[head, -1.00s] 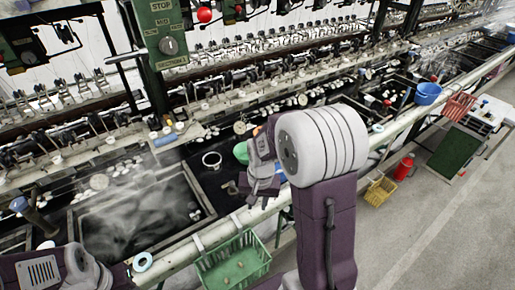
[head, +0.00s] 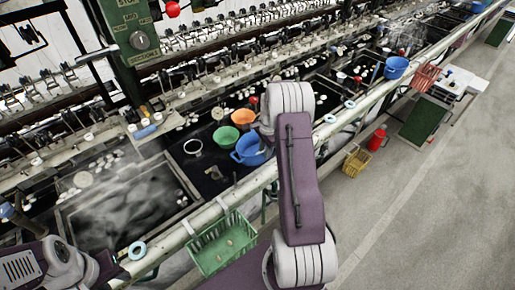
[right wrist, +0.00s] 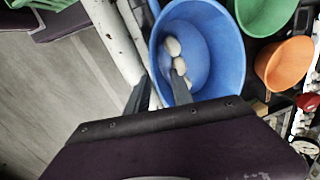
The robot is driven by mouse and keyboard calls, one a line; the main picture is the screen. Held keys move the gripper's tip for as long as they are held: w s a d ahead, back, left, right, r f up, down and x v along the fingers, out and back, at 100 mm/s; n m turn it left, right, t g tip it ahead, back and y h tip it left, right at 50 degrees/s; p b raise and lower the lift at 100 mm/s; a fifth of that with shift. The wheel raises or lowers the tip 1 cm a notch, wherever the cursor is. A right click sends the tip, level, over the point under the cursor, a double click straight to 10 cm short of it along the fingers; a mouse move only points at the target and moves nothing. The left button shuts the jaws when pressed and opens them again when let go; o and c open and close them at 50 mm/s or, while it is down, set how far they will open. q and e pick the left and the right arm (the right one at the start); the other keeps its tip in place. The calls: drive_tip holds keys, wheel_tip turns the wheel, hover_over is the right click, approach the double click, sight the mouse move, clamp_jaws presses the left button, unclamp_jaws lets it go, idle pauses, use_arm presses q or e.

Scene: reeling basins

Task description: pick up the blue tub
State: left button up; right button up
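The blue tub (head: 248,154) sits at the dark basin's edge by the front rail in the head view, its right side partly hidden by my right arm. In the right wrist view the blue tub (right wrist: 216,45) stands just beyond my right gripper (right wrist: 158,92), with several white cocoons inside. The gripper's two fingers are apart, one overlapping the tub's inside and one outside its rim, with the near rim between them. I cannot tell whether they touch it. The head view hides this gripper behind my arm. Of my left arm only links show, at the lower left.
An orange bowl (head: 243,117) and a green bowl (head: 225,137) stand close to the tub. A green basket (head: 222,243) hangs on the front rail. Another blue tub (head: 396,67) is farther right. A yellow basket (head: 356,161) and a red container (head: 377,139) stand near the floor.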

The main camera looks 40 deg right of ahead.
sight(263, 162)
drive_tip(key=f, duration=0.4)
drive_tip(key=shift+w+a, duration=0.15)
drive_tip(key=shift+w, duration=0.05)
clamp_jaws()
idle(1.1)
